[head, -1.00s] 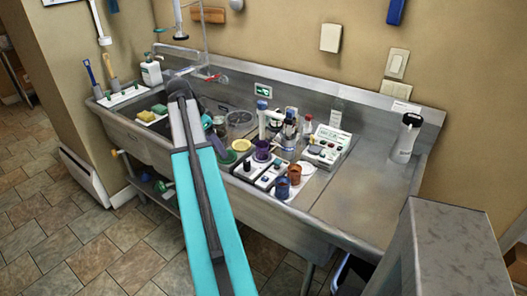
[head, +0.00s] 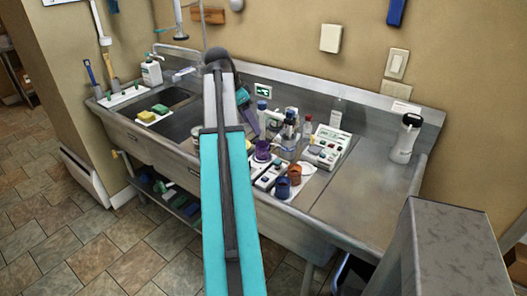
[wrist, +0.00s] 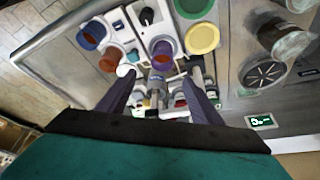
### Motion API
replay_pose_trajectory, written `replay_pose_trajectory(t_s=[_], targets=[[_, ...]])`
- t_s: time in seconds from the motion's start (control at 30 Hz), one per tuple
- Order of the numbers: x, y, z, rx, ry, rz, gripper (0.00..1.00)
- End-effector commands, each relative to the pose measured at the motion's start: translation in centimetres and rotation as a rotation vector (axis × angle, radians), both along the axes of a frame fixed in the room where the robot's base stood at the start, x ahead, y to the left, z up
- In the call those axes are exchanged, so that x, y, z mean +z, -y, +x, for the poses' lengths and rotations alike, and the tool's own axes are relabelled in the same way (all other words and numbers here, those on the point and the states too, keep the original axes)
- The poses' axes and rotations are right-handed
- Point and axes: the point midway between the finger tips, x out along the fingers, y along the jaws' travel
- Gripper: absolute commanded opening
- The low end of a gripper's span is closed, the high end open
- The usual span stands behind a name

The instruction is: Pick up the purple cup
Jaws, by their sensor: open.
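The purple cup (head: 262,150) stands upright on the counter in the middle of the sink unit, left of the small cups. In the wrist view the purple cup (wrist: 163,50) shows its open top and reddish inside, just beyond the fingertips. My gripper (wrist: 162,72) is open and empty, with its two dark fingers apart on either side of the cup's column in the picture. In the head view my arm hides much of the gripper; one finger (head: 248,116) shows above and left of the cup. Contact is not visible.
Bottles (head: 290,125) and a meter (head: 328,147) stand behind. The right counter (head: 360,190) is mostly clear.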

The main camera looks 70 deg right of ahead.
Motion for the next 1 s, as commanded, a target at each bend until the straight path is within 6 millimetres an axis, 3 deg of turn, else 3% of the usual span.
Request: replay_pose_trajectory(t_s=[0.7,1.0], targets=[[-6.7,2.0,-2.0,0.0,0.0,0.001,0.59],[-7.6,2.3,-2.1,0.0,0.001,-0.001,0.59]])
